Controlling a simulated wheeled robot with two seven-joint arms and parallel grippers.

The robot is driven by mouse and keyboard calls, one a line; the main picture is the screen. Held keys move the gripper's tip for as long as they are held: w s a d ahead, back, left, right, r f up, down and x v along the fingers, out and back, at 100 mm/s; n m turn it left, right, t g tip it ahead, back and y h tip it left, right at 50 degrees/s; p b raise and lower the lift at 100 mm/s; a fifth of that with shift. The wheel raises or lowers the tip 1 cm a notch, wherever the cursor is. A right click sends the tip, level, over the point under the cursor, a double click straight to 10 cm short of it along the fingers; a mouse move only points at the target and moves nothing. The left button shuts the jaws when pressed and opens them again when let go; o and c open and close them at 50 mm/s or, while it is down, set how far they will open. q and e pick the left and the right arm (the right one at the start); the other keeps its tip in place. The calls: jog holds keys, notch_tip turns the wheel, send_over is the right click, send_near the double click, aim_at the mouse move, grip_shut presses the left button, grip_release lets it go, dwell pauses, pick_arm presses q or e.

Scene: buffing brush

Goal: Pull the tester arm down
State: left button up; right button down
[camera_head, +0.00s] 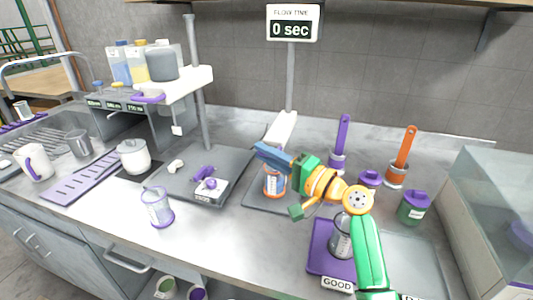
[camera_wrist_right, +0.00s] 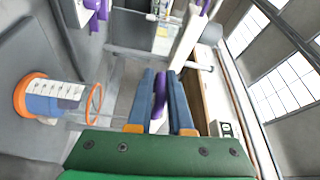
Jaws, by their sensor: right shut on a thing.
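The tester arm (camera_head: 281,128) is a white bar at the foot of the "FLOW TIME" post, slanting down toward my right gripper (camera_head: 264,153). In the right wrist view its white part (camera_wrist_right: 188,38) shows beyond the fingers. My right gripper, also in that view (camera_wrist_right: 160,82), has its two blue fingers closed on a purple handle (camera_wrist_right: 160,100) in line with the white part. The head view hides this grip. A clear cup with an orange rim and a label (camera_head: 274,184) stands below my gripper. My left gripper is not in view.
The display (camera_head: 293,29) reads 0 sec. A purple "GOOD" tray (camera_head: 322,250) holds a clear cup under my right forearm. Purple (camera_head: 342,138) and orange (camera_head: 405,148) handled brushes stand behind, with a green jar (camera_head: 413,207) at right.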

jog(key=c, duration=0.9)
grip_release()
jog(key=shift+a+f, duration=0.1)
jog(key=shift+f, duration=0.15)
jog(key=b+v, duration=0.1)
jog(key=v, duration=0.6)
jog(key=shift+b, duration=0.3)
